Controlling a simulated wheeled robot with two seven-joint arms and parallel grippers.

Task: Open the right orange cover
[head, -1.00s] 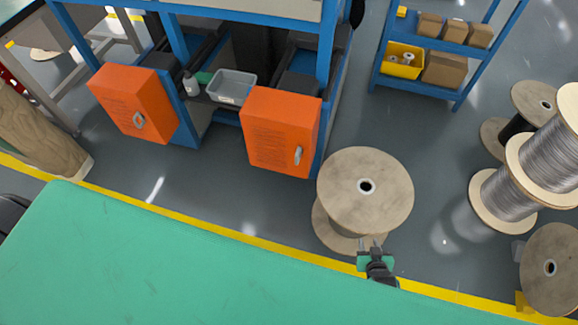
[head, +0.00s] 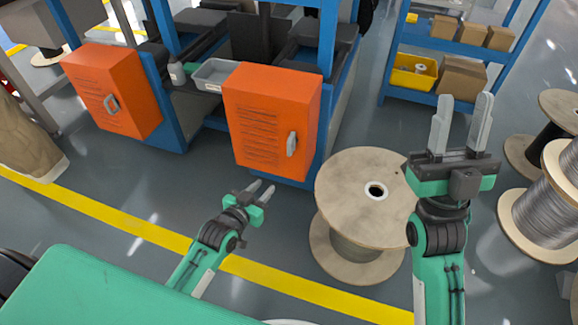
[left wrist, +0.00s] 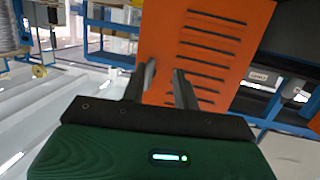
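The right orange cover (head: 268,122) is a box-like door with slots and a grey handle (head: 291,144) at its right side; it looks closed. The left orange cover (head: 112,90) also has a grey handle. My left gripper (head: 262,190) is open and empty, below and in front of the right cover. In the left wrist view, its two fingers (left wrist: 165,85) are apart in front of a slotted orange panel (left wrist: 205,50); no handle is visible between them. My right gripper (head: 461,118) is open and empty, raised at the right, well apart from the right cover.
A large wooden spool (head: 345,185) stands right of the right cover, between the arms. A blue shelf (head: 440,50) with boxes is behind. A grey tray (head: 213,75) lies between the covers. Wire spools (head: 550,195) stand at the right.

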